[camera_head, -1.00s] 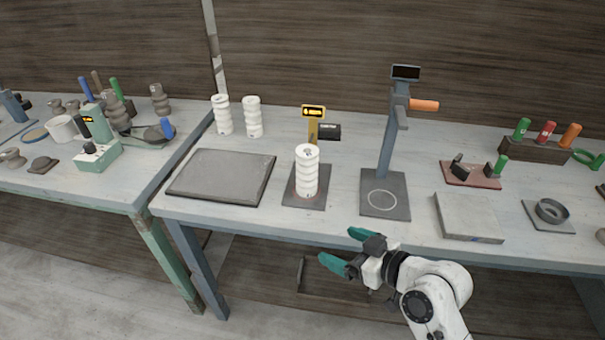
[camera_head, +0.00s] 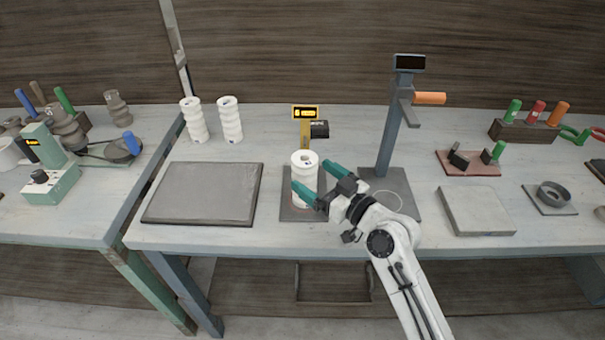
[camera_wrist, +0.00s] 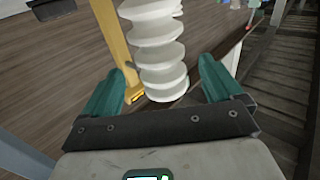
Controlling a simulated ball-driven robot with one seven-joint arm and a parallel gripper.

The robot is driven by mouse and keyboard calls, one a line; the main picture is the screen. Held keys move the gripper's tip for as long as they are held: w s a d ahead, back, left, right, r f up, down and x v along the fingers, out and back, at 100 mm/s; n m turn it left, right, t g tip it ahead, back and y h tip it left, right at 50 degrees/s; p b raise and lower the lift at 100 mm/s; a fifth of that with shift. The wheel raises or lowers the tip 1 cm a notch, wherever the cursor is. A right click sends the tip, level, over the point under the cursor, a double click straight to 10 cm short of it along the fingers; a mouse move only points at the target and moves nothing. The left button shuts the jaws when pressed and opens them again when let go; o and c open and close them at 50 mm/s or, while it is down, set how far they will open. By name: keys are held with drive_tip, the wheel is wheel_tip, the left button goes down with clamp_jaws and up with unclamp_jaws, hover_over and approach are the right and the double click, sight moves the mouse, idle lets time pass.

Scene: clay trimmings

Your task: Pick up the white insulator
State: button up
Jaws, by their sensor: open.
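A white ribbed insulator (camera_head: 304,170) stands upright on a dark square base in front of a yellow post, near the middle of the table. Two more white insulators, one at the left (camera_head: 193,120) and one beside it (camera_head: 230,119), stand at the back left. My gripper (camera_head: 315,177) is open, with its teal fingers at either side of the middle insulator in the head view, partly covering its lower body. In the wrist view the insulator (camera_wrist: 158,45) rises between and beyond the spread fingers (camera_wrist: 158,88). I cannot tell whether either finger touches it.
A blue-grey stand (camera_head: 388,140) with an orange handle rises close to the right of my gripper. A flat grey slab (camera_head: 203,193) lies at the left. A yellow post (camera_head: 304,130) with a display stands right behind the insulator. A pale block (camera_head: 476,211) lies at the right.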

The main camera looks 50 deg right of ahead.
sight(299, 166)
drive_tip(key=shift+w+d+r+p, duration=0.15)
drive_tip(key=shift+w+p, duration=0.4)
drive_tip(key=shift+w, duration=0.95)
drive_tip(key=shift+w+d+p, duration=0.15)
drive_tip(key=shift+w+p, duration=0.4)
drive_tip(key=shift+w, duration=0.9)
